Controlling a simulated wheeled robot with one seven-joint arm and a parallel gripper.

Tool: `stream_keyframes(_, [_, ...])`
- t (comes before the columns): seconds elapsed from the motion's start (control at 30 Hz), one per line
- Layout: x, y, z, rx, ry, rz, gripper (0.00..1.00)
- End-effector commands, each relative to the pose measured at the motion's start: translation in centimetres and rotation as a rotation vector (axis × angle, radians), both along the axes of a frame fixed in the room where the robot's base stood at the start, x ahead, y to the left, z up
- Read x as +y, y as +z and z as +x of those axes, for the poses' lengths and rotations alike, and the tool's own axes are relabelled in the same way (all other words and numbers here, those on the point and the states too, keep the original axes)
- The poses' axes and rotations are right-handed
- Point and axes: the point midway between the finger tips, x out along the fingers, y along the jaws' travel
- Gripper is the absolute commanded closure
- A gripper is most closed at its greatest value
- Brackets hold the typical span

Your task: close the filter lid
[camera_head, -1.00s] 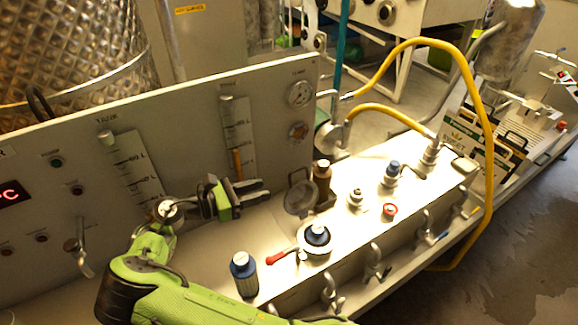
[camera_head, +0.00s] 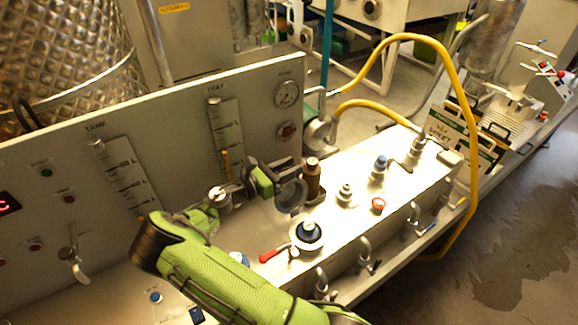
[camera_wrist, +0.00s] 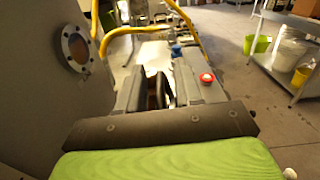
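The filter lid (camera_head: 291,195) is a round grey disc standing raised behind the filter housing (camera_head: 307,237), which is a round opening in the bench with a dark blue piece inside. A red-handled lever (camera_head: 272,254) lies beside the housing. My gripper (camera_head: 287,170) is just above and behind the lid, close to its upper edge; I cannot tell whether they touch. In the wrist view my gripper (camera_wrist: 159,90) has its two fingers apart, with dark and brown shapes showing between them. The lid cannot be clearly made out in that view.
A brown bottle (camera_head: 312,180) stands right beside the lid. A red knob (camera_head: 378,204), a blue-capped fitting (camera_head: 380,167) and a yellow hose (camera_head: 470,120) are farther right. The upright grey panel (camera_head: 180,135) with gauges stands close behind my arm.

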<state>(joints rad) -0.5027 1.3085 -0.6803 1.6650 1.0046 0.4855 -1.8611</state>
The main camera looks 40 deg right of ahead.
Motion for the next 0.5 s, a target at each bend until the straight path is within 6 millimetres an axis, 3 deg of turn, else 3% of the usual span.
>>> stream_keyframes(0.23, [-0.16,-0.08,-0.01,0.0,0.0,0.0,0.65])
stream_keyframes(0.43, [-0.14,-0.07,0.01,0.0,0.001,0.0,0.96])
stream_keyframes(0.5, [-0.13,-0.07,0.02,0.0,0.001,0.0,1.0])
